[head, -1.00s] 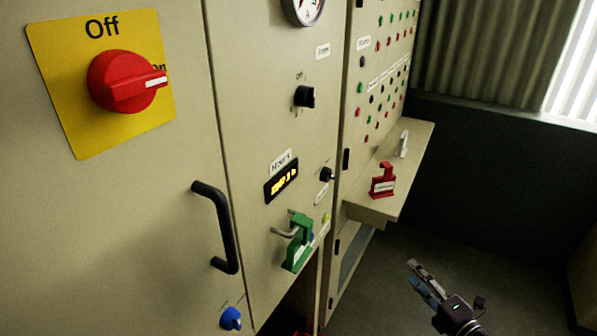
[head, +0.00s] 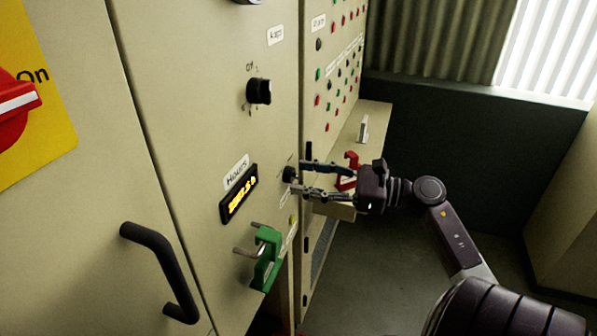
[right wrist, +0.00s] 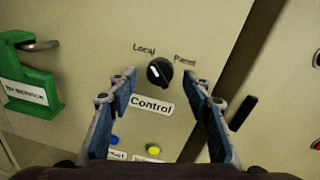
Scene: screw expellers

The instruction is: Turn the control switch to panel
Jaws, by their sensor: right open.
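The control switch is a small black knob (head: 289,174) on the cabinet front, right of the hours display. In the right wrist view the knob (right wrist: 160,72) sits above a "Control" label (right wrist: 151,107), with "Local" at its upper left and "Panel" at its upper right. Its white mark points up-left, toward "Local". My right gripper (head: 302,180) is open, pointing at the knob, with one finger on either side in the wrist view (right wrist: 160,82). I cannot tell whether the fingertips touch it. My left gripper is not in view.
A green padlock-like tag (head: 266,258) hangs on a metal loop below the display (head: 239,195). A black handle (head: 163,268) sticks out at lower left. A shelf (head: 375,117) with a red tag (head: 349,170) lies behind my right gripper. Open floor is at right.

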